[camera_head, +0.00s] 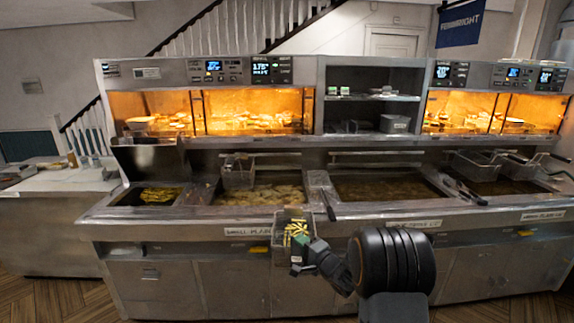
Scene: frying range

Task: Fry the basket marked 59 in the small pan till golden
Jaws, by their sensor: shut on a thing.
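My gripper (312,262) is shut on a wire basket (281,226) filled with yellow chips. It holds the basket in front of the range's front edge, below the level of the pans. A green and white tag (296,258) shows on the basket's near side; its number is too small to read. Behind and left of the basket is the pan (262,195) whose front label (250,232) seems to begin with "SMALL". Its surface looks pale and bubbly. Another wire basket (238,173) sits at this pan's back left corner; its contents and marking are unclear.
A wider pan (385,188) of dark oil lies to the right, with a dark-handled tool (328,205) at its left edge. More baskets (480,165) stand at the far right pan. A well of chips (150,197) is at left. Lit warming cabinets (250,112) rise behind.

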